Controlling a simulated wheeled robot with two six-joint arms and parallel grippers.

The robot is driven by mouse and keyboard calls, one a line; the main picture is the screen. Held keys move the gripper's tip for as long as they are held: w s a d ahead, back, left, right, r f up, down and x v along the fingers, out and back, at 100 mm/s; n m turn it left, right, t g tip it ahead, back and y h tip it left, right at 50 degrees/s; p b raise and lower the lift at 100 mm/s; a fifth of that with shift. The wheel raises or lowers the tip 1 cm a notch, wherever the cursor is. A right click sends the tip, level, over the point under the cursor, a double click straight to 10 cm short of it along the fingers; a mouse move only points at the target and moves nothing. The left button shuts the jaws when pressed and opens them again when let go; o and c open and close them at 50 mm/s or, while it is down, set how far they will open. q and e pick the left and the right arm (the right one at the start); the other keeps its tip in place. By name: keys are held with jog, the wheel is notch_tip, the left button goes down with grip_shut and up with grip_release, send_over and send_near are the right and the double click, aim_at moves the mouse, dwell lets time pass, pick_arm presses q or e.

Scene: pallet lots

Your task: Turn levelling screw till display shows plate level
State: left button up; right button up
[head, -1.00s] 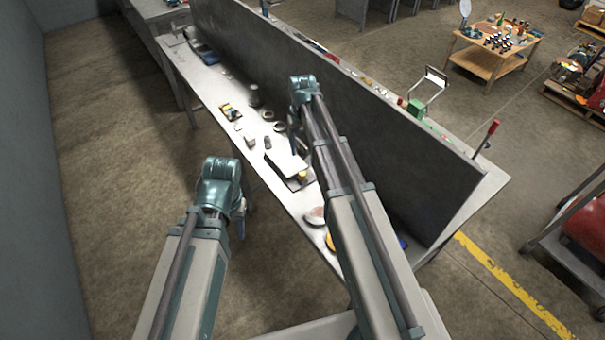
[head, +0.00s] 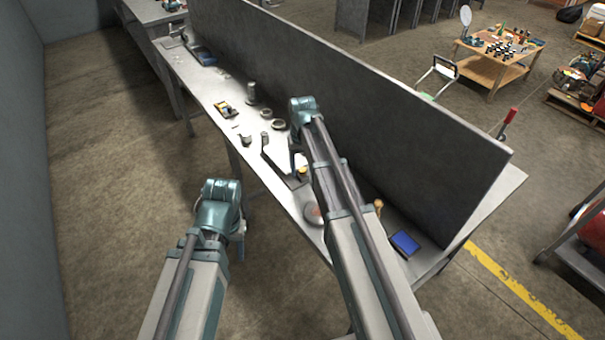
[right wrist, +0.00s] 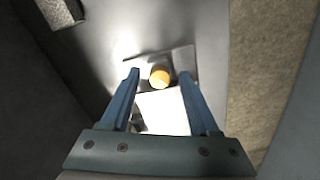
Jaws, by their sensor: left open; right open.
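A pale plate unit (head: 277,150) lies on the bench under my right arm. A round orange-yellow knob (head: 302,171), apparently the levelling screw, sits at its near right end. In the right wrist view the knob (right wrist: 159,78) lies between the tips of my open right gripper (right wrist: 159,73), apart from both fingers; height above it is unclear. In the head view my right gripper (head: 297,158) is partly hidden by its arm. A blue screen-like panel (head: 404,243), possibly the display, lies at the bench's near right; no reading is legible. My left gripper (head: 241,236) is open and empty off the bench's front edge.
A tall grey panel (head: 350,110) runs along the bench behind the plate unit. Several small parts, including a dark cylinder (head: 251,92) and a yellow-black item (head: 224,108), lie further left.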

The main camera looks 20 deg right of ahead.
grip_shut()
dwell(0.4)
jog(key=shift+n, duration=0.3)
jog(key=n, duration=0.4)
jog(key=shift+n, duration=0.4)
jog(key=n, duration=0.4)
jog(key=shift+n, duration=0.4)
